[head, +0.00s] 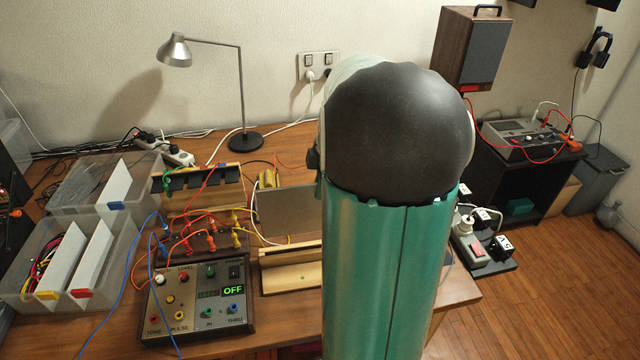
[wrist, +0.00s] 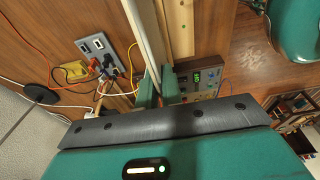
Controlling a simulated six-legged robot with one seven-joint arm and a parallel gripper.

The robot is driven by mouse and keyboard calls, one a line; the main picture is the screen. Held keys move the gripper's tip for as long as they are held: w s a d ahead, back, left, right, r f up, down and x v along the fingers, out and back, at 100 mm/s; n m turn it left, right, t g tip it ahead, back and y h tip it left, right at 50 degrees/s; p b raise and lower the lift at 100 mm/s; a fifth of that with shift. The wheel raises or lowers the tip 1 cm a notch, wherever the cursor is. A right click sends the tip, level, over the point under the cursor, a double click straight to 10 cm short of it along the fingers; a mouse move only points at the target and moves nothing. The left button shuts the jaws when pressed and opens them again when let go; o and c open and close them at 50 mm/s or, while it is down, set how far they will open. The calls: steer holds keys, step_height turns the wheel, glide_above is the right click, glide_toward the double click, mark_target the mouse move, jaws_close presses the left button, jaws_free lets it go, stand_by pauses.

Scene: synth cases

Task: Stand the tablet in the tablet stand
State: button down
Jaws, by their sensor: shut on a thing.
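The tablet appears as a grey upright panel (head: 285,212) in the head view, partly covered on its right by my arm. In the wrist view it shows nearly edge-on as a long pale strip (wrist: 146,38). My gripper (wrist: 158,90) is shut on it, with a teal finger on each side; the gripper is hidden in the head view. The wooden tablet stand (head: 290,276) lies at the panel's foot on the bench, and its pale wood (wrist: 181,25) runs beside the tablet in the wrist view. I cannot tell whether the tablet's lower edge is inside the slot.
A control box with an OFF display (head: 198,303) stands left of the stand, with loose cables around it. A wooden cable rack (head: 203,190), a lamp (head: 245,141) and clear bins (head: 110,255) stand farther left and back. My arm covers the bench's right part.

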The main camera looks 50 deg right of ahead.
glide_toward(316, 230)
steer(key=shift+w+a+f, duration=0.2)
steer(key=shift+w+f, duration=0.1)
steer(key=shift+w, duration=0.15)
stand_by(0.4)
steer(key=shift+s+d+x, duration=0.1)
steer(key=shift+d+x, duration=0.05)
steer(key=shift+x, duration=0.65)
steer(key=shift+s+d+x, duration=0.1)
steer(key=shift+x, duration=0.65)
steer(key=shift+s+d+x, duration=0.1)
steer(key=shift+d+x, duration=0.05)
steer(key=shift+x, duration=0.65)
stand_by(1.3)
steer(key=c, duration=1.5)
jaws_free()
steer(key=shift+f, duration=0.15)
steer(key=v, duration=1.4)
steer(key=shift+f, duration=0.1)
